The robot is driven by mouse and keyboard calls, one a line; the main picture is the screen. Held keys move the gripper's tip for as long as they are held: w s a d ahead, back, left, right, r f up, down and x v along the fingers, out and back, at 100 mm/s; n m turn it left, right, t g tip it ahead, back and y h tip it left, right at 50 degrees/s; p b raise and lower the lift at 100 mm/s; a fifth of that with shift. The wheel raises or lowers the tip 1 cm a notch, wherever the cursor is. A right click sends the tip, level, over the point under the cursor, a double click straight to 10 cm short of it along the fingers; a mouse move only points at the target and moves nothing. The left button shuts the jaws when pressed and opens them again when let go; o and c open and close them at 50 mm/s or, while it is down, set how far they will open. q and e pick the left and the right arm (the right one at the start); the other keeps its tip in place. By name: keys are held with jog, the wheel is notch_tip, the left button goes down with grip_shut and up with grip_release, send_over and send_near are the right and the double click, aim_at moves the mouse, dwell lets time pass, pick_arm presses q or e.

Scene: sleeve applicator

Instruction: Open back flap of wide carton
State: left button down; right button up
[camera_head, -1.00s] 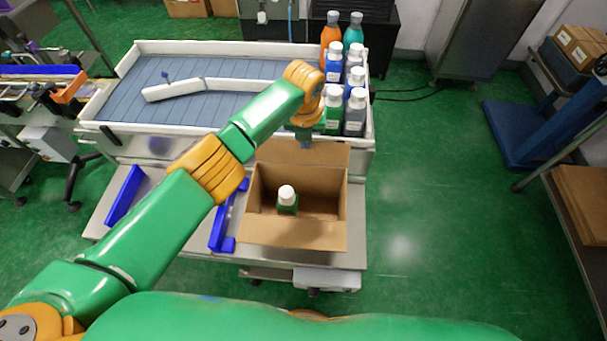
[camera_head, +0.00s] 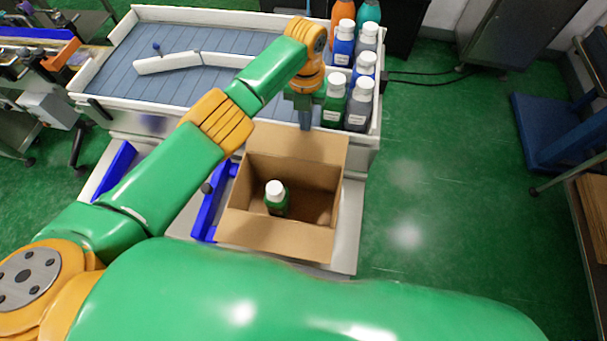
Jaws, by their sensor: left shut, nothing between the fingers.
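The wide carton (camera_head: 236,208) stands open on the metal bench, with one green bottle with a white cap (camera_head: 276,198) upright inside it. Its back flap (camera_head: 325,148) is folded outward toward the conveyor and its front flap (camera_head: 275,239) is folded outward toward me. My left gripper (camera_head: 305,122) is shut and empty, pointing down at the far edge of the back flap. I cannot tell whether it touches the flap. My right gripper is out of view.
A conveyor table (camera_head: 200,72) with white rails lies behind the carton. Several bottles crowd its right end, close to my left gripper, including a grey bottle (camera_head: 357,108). Blue guides (camera_head: 208,208) stand left of the carton.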

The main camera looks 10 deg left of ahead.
pick_arm(q)
jog(key=shift+a+f+g, duration=0.15)
jog(key=shift+g, duration=0.15)
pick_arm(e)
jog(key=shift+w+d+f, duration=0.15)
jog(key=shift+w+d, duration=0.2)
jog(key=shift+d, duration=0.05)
